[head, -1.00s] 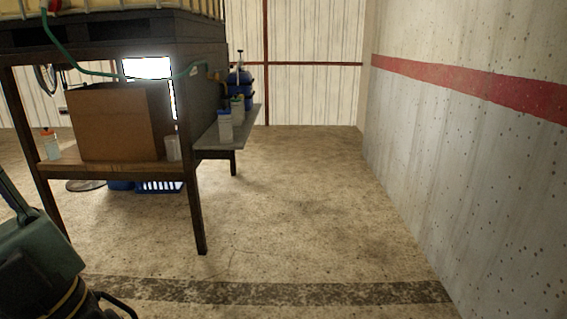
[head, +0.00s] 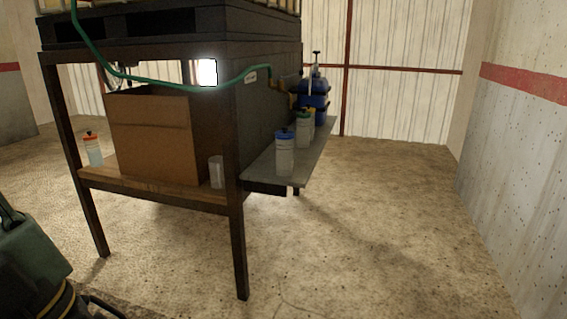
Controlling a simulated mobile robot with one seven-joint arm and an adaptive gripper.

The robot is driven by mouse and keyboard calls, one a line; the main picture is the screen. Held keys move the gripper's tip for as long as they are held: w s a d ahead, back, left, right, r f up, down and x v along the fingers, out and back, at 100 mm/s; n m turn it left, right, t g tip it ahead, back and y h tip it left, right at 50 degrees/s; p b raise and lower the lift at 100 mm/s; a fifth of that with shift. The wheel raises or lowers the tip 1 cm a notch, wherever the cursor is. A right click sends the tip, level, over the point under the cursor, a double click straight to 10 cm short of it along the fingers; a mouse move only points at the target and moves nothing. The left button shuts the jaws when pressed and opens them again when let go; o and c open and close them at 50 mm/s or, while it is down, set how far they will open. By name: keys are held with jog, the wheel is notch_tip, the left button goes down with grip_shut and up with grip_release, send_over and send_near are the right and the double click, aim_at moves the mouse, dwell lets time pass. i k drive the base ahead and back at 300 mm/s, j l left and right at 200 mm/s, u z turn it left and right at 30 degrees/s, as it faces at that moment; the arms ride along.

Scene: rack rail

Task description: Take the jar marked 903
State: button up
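Several jars stand upright on a grey side shelf (head: 262,168) at the right of the stand. The nearest is a pale jar with a blue cap (head: 285,158). Behind it is a pale jar with a green cap (head: 303,132), and a yellow cap (head: 311,111) shows partly hidden behind that. Another pale jar with an orange cap (head: 93,152) stands on the wooden lower shelf at the left. No number is legible on any jar, so I cannot tell which is 903. My gripper is not visible; a dark green part of my own body shows at the lower left.
A dark stand (head: 236,240) carries a pallet above. A cardboard box (head: 155,138) and an uncapped pale container (head: 217,172) sit on its wooden shelf. A green hose (head: 165,84) crosses the front. Blue containers (head: 312,101) stand at the back. Floor (head: 390,220) is clear rightward.

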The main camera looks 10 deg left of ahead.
aim_at(94, 156)
jog(key=i+u, duration=0.45)
jog(key=i, duration=0.2)
jog(key=i+l+u, duration=0.1)
jog(key=i+u, duration=0.35)
jog(key=i, duration=0.15)
jog(key=i+u, duration=0.5)
jog(key=i+l+u, duration=0.15)
jog(key=i+u, duration=0.65)
jog(key=i, duration=1.2)
